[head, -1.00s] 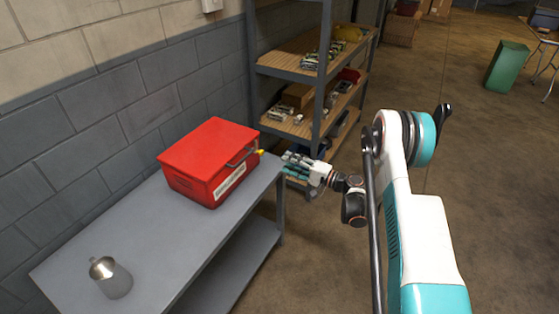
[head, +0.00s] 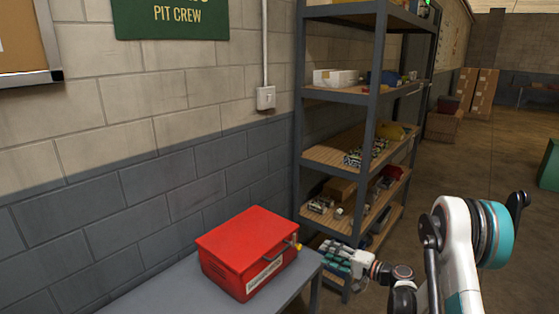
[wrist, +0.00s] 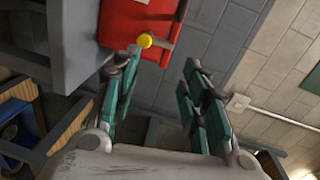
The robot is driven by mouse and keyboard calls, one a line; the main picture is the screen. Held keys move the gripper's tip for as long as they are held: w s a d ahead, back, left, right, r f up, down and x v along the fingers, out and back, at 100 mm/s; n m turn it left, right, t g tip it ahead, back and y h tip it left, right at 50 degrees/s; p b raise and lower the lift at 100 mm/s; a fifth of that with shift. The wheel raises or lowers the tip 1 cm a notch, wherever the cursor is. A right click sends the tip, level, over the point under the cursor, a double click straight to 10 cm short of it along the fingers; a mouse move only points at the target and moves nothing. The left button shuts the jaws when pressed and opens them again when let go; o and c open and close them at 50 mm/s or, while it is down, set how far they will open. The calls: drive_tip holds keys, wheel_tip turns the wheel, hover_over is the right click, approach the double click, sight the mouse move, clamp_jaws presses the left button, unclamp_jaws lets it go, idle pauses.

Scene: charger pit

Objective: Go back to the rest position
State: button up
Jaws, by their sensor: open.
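My gripper (head: 334,256) is open and empty, held in the air just right of the grey table's end and in front of the shelf. In the wrist view my gripper (wrist: 160,85) shows its teal fingers spread wide with nothing between them. A red metal box (head: 247,252) with a dark handle and a pale label sits shut on the table. A small yellow knob or tip shows at its right end, and also in the wrist view (wrist: 145,40), beyond the left finger. The fingers look apart from the box.
The grey table (head: 165,290) stands along the block wall. A metal shelf unit (head: 370,120) with wooden boards and small parts stands close behind my gripper. A wall socket (head: 265,97) and a green sign (head: 170,18) are on the wall. Open floor lies to the right.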

drive_tip(key=s+a+r+n+g+h, duration=0.25)
drive_tip(key=s+r, duration=0.35)
drive_tip(key=r, duration=0.3)
drive_tip(key=s+a+r+n+g+h, duration=0.1)
drive_tip(key=s+a+r+h, duration=0.15)
drive_tip(key=s+r, duration=0.6)
drive_tip(key=s+d+r+n+h, duration=0.1)
drive_tip(key=s+d+h, duration=0.1)
drive_tip(key=s, duration=0.7)
drive_tip(key=s+d+r+n+h, duration=0.1)
drive_tip(key=s+h, duration=0.2)
drive_tip(key=s, duration=0.5)
drive_tip(key=s+d+r+n+h, duration=0.2)
drive_tip(key=s, duration=0.7)
drive_tip(key=shift+s+d+h, duration=0.3)
drive_tip(key=shift+d+h, duration=0.05)
drive_tip(key=shift+h, duration=0.05)
